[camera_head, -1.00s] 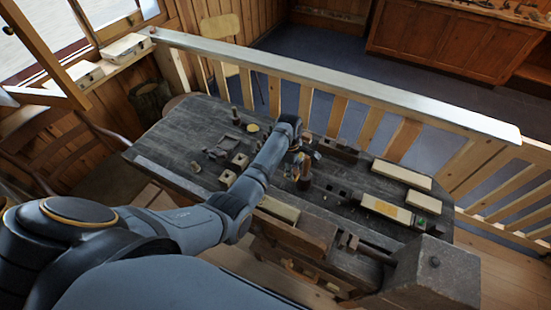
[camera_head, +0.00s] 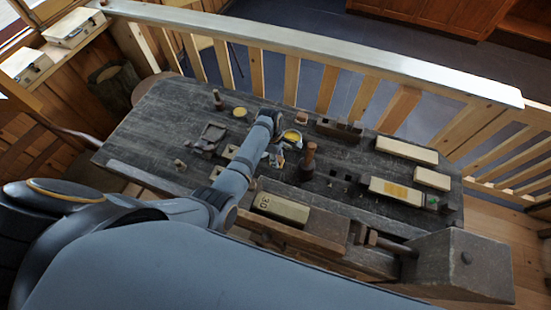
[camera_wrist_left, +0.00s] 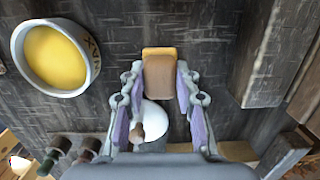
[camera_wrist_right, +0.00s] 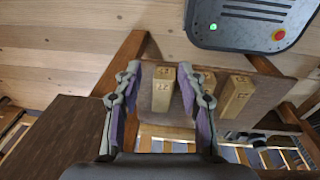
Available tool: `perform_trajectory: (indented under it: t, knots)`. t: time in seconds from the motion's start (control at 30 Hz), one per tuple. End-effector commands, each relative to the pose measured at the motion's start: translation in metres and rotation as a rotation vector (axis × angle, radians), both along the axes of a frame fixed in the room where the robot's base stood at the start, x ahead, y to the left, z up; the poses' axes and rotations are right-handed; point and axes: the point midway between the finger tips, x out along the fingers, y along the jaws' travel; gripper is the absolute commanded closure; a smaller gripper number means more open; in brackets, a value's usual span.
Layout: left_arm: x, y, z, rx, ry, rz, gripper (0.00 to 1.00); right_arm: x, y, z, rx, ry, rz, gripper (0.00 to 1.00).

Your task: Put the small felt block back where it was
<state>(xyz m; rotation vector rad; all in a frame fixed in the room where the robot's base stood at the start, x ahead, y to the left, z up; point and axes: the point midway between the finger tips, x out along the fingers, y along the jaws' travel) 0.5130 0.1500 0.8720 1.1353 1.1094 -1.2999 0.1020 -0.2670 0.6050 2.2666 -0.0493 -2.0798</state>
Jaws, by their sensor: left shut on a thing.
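My left gripper (camera_head: 277,158) is over the dark workbench, left of a brown turned wooden piece (camera_head: 308,160). In the left wrist view the gripper (camera_wrist_left: 161,84) is shut on the small felt block (camera_wrist_left: 159,78), tan-brown with a yellowish far end. The block lies between the two finger pads. Whether it touches the bench is not clear. My right gripper (camera_wrist_right: 160,82) shows only in its wrist view, open and empty, away from the bench top.
A pale cup with yellow contents (camera_wrist_left: 55,58) stands close to the left gripper; it also shows in the head view (camera_head: 291,137). Pale long blocks (camera_head: 405,151) lie at the bench's right. Stamped wooden blocks (camera_wrist_right: 163,90) and a grey control box (camera_wrist_right: 252,22) are near the right gripper.

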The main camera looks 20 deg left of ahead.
Motion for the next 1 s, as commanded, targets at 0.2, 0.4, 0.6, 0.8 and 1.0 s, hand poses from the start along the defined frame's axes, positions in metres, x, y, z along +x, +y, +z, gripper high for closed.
perform_trajectory:
  t: [0.2, 0.4, 0.6, 0.8, 1.0]
  knots:
    - [0.0, 0.001, -0.001, 0.002, -0.003, 0.0, 1.0, 0.017, -0.002, 0.003, -0.002, -0.027, 0.002, 0.6]
    - [0.0, 0.001, -0.003, 0.002, -0.004, 0.0, 0.58, 0.007, -0.017, 0.003, -0.02, -0.011, 0.007, 0.6]
    - [0.0, 0.001, -0.003, 0.002, -0.003, 0.0, 0.46, 0.005, -0.017, 0.002, -0.022, -0.008, 0.008, 0.6]
    - [0.0, 0.001, -0.001, 0.002, -0.004, 0.0, 0.46, 0.004, -0.008, 0.003, -0.01, -0.008, 0.004, 0.6]
    - [0.002, 0.004, 0.031, 0.002, -0.009, 0.001, 0.46, 0.005, -0.003, 0.003, -0.003, -0.008, 0.001, 0.6]
